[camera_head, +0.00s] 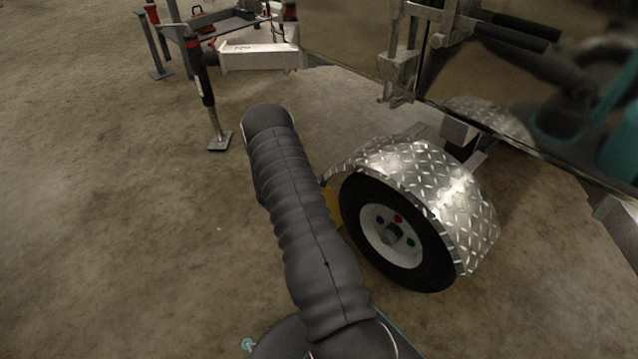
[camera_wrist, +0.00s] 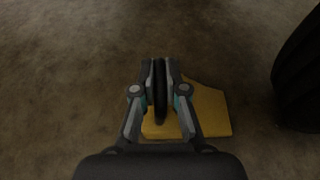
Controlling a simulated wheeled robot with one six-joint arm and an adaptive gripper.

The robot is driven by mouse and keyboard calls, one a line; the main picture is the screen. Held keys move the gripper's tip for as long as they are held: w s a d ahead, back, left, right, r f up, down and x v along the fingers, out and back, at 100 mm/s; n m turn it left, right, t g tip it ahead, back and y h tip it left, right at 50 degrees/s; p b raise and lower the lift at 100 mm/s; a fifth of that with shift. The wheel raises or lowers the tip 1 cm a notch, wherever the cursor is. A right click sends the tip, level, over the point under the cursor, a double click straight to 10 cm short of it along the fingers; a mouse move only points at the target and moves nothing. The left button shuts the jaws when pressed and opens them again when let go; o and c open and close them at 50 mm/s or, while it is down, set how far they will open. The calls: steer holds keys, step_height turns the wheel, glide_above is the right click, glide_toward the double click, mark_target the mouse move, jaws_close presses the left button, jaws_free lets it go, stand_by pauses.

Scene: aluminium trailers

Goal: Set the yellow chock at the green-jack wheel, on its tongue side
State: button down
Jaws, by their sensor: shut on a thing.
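The yellow chock (camera_wrist: 208,110) is below my gripper (camera_wrist: 160,78) in the wrist view. My gripper is shut on the chock's dark upright handle. A dark tyre (camera_wrist: 300,85) stands at the right edge of that view, with a strip of floor showing between it and the chock. In the head view the trailer wheel (camera_head: 391,236) has a white hub under a diamond-plate fender. A sliver of the yellow chock (camera_head: 333,204) shows at its left, mostly hidden by my arm, which also hides my gripper. I cannot tell whether the chock touches the floor. No green jack is visible.
A trailer tongue (camera_head: 258,57) and a black jack with a red band (camera_head: 203,80) on a foot plate stand at the upper left. The diamond-plate fender (camera_head: 425,175) overhangs the wheel. The concrete floor (camera_head: 110,220) at the left is clear.

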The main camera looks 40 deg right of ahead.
steer(key=c, duration=1.2)
jaws_free()
steer(key=p+v, duration=0.1)
steer(key=v, duration=1.1)
steer(key=s+a+r+m+g+y, duration=0.15)
steer(key=s+a+r+m, duration=0.3)
steer(key=r, duration=0.85)
steer(key=s+a+r+m+y, duration=0.35)
steer(key=r+m, duration=0.25)
steer(key=r, duration=0.7)
steer(key=s+a+r+m+t+y, duration=0.3)
steer(key=s+a+r, duration=0.4)
steer(key=s, duration=0.4)
steer(key=s+a+r+m+t+y, duration=0.3)
steer(key=s+a+r+m+y, duration=0.2)
steer(key=s+a, duration=0.5)
step_height(320, 180, up, 3)
steer(key=shift+s+a+f+m+t, duration=0.25)
steer(key=shift+s+m+t, duration=0.1)
steer(key=shift+s, duration=0.1)
